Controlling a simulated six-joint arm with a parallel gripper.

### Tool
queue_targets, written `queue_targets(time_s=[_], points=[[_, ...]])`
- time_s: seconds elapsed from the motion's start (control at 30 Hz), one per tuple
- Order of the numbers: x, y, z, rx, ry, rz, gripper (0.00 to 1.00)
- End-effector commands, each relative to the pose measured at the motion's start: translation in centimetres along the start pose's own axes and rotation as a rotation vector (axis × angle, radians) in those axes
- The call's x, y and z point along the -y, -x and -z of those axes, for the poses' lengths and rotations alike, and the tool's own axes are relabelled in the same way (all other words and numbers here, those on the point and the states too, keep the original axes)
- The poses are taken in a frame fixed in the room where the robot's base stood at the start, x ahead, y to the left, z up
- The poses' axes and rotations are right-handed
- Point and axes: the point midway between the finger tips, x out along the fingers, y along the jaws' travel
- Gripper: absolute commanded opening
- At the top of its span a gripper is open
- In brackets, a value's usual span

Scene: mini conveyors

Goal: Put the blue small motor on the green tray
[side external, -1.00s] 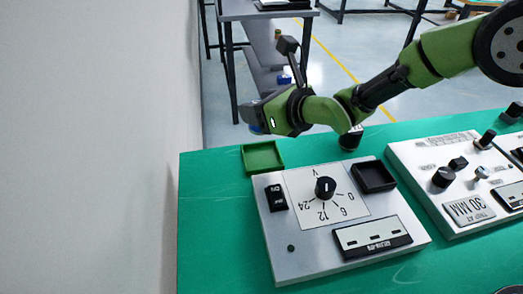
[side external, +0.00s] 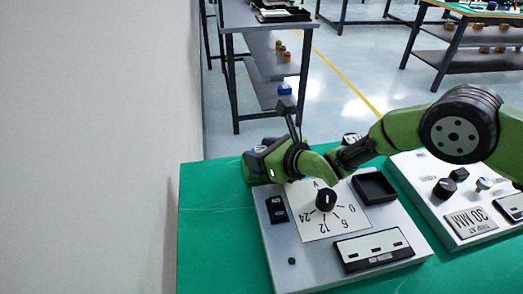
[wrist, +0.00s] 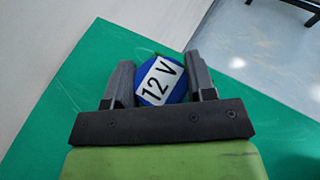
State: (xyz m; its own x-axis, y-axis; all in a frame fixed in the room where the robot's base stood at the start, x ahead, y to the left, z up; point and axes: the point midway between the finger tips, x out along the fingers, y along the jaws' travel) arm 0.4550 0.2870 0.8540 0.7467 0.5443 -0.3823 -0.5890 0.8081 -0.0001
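The blue small motor (wrist: 174,92), round with a white "12 V" label, sits between both fingers of my gripper (wrist: 161,84) in the wrist view. The fingers press against its two sides. In the side view my gripper (side external: 257,160) is low at the back left corner of the green table, over the green tray's place. The green tray (side external: 249,176) is mostly hidden behind my gripper; only a bit of its edge shows. Whether the motor touches the tray cannot be told.
A grey control panel (side external: 291,246) with a black dial, a black switch and an empty black square tray (side external: 374,186) stands just in front. A second panel (side external: 452,207) is to the right. A white wall (side external: 90,150) runs along the left. The table's left strip is bare.

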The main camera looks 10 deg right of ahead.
Motion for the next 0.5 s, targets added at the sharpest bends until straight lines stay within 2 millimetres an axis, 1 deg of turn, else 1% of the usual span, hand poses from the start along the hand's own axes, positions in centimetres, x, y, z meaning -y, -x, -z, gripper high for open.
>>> queue_targets(time_s=[0.03, 0.07, 0.1, 0.37, 0.5], points=[[0.0, 0.0, 0.04, -0.001, 0.0, 0.0, 0.59], [0.0, 0.0, 0.03, -0.001, 0.0, 0.0, 0.66], [0.0, 0.0, 0.02, -0.001, 0.0, 0.0, 0.76], [0.0, 0.02, -0.03, 0.0, 0.0, 0.0, 0.76], [0.0, 0.34, -0.27, -0.001, 0.0, 0.0, 0.76]])
